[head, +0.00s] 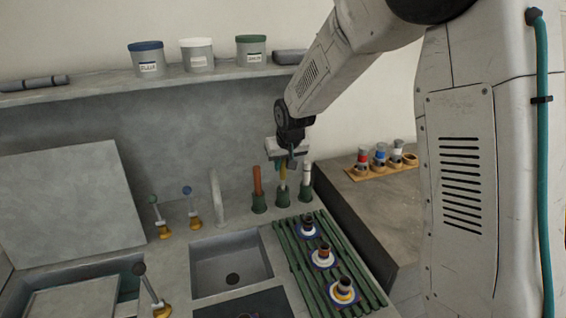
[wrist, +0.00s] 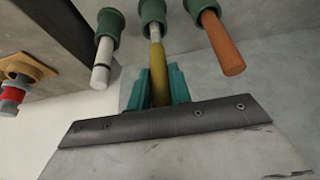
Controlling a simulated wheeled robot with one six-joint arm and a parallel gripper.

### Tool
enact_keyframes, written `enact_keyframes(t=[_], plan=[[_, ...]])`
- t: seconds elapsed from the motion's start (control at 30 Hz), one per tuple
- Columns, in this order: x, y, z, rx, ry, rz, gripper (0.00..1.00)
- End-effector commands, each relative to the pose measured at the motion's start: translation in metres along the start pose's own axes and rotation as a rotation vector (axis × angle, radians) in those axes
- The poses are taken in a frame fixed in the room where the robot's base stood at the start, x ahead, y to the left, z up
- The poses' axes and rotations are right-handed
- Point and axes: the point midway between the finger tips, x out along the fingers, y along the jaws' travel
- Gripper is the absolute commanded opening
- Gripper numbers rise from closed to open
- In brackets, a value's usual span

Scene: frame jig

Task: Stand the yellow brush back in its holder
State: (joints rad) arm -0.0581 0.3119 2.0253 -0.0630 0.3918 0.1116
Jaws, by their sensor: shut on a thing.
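The yellow brush (head: 283,171) is upright in the head view, below my gripper (head: 290,157). The wrist view shows the brush's yellow handle (wrist: 159,65) between the teal fingers of my gripper (wrist: 158,78), which is shut on it. The brush's pale lower part meets the mouth of the middle green holder (head: 283,198), also in the wrist view (wrist: 152,12). It looks in line with this holder and seems to enter it; how deep it sits is hidden.
An orange-handled brush (head: 257,181) and a white-handled one (head: 306,174) stand in green holders close on either side. A tap (head: 216,197) and sink (head: 230,266) lie left. A green slatted rack (head: 328,262) with several cups is in front. A wooden jar rack (head: 382,168) stands right.

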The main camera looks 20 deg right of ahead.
Motion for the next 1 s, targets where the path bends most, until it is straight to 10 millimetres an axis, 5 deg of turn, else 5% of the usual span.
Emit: enact_keyframes(t=[1.0], plan=[[0.017,0.0,0.007,0.0,0.001,0.0,0.0]])
